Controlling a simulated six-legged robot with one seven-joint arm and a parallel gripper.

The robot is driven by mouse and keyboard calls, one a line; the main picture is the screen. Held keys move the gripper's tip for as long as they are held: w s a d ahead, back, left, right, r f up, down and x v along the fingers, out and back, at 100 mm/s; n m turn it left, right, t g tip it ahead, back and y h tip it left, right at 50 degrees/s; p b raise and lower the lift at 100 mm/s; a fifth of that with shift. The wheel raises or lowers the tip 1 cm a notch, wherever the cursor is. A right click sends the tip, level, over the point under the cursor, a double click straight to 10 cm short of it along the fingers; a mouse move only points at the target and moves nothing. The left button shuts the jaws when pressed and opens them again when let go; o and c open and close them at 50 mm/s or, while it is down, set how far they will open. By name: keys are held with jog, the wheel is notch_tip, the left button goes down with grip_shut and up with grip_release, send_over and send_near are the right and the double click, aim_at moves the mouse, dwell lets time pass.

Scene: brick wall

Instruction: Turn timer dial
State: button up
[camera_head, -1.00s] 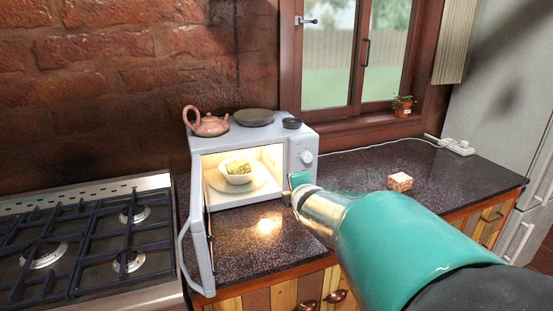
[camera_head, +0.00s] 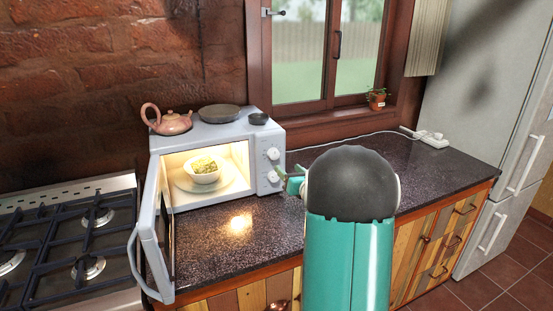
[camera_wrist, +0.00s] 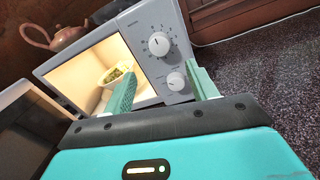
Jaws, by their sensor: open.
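The white microwave (camera_head: 215,133) stands on the dark counter with its door (camera_head: 150,235) swung open to the left and its inside lit. A white bowl (camera_head: 205,171) of green and yellow food sits on the plate inside. Two round dials are on the panel at its right: the upper dial (camera_wrist: 159,44) and the lower dial (camera_wrist: 176,81). In the wrist view, my open gripper (camera_wrist: 160,85) has its fingers on either side of the lower dial, with the left finger in front of the cavity. I cannot tell whether they touch it. In the head view, my arm hides part of the gripper.
A pink teapot (camera_head: 170,121), a dark plate (camera_head: 219,113) and a small dark bowl (camera_head: 258,118) stand on top of the microwave. The gas stove (camera_head: 70,245) is at the left. A power strip (camera_head: 432,139) lies at the back right of the counter.

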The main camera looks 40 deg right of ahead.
aim_at(275, 157)
jog(key=x, duration=0.9)
jog(key=shift+w, duration=0.3)
jog(key=c, duration=1)
